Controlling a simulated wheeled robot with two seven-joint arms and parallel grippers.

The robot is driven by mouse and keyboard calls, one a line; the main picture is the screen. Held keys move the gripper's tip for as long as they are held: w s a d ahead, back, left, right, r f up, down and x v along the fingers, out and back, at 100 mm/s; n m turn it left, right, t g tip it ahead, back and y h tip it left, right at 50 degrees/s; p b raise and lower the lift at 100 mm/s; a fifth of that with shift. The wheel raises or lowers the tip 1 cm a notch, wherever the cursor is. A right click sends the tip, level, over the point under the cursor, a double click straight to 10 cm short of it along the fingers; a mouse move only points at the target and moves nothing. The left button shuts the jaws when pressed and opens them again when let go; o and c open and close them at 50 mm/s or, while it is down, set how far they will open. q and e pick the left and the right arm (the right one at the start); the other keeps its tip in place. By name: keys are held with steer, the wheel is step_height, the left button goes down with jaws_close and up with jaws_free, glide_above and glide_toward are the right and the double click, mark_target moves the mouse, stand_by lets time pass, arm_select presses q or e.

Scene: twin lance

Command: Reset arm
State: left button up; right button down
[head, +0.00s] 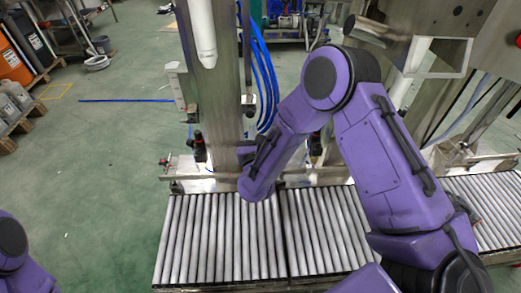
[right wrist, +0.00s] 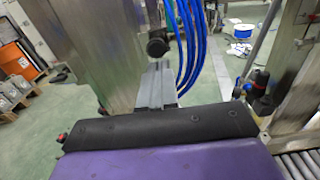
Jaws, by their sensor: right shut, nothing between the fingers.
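My right arm, purple with black parts, reaches in from the right in the head view and bends down over the conveyor's near-middle part. My right gripper (head: 246,153) is small and partly hidden beside the wrist there, in front of the metal column. In the right wrist view its grey fingers (right wrist: 157,84) appear together and empty, beyond the black strip of the wrist. Only a purple part of my left arm shows at the lower left corner of the head view. The left gripper is out of view.
A roller conveyor (head: 220,240) runs across the front below my right arm. A metal column (head: 217,105) with blue hoses (head: 266,85) stands behind it, close to the right wrist. The green floor at left is mostly clear.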

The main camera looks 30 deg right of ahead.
steer(key=a+b+v, duration=0.1)
steer(key=v, duration=0.7)
steer(key=s+f+n+g+y, duration=0.25)
steer(key=f+n, duration=0.45)
steer(key=n, duration=0.5)
steer(key=s+f+n+g+y, duration=0.2)
steer(key=s+f+n+g, duration=0.3)
steer(key=n, duration=0.8)
steer(key=s+d+f+n+g+p, duration=0.1)
steer(key=s+d+f+n, duration=0.3)
steer(key=s, duration=0.6)
steer(key=s+d+f+n+g+p, duration=0.1)
steer(key=s+d+f+n+g, duration=0.3)
steer(key=s+f, duration=0.3)
steer(key=s+n, duration=0.1)
steer(key=s, duration=0.3)
steer(key=shift+d+f+g+p, duration=0.15)
steer(key=shift+d+g+p, duration=0.1)
steer(key=shift+g+p, duration=0.1)
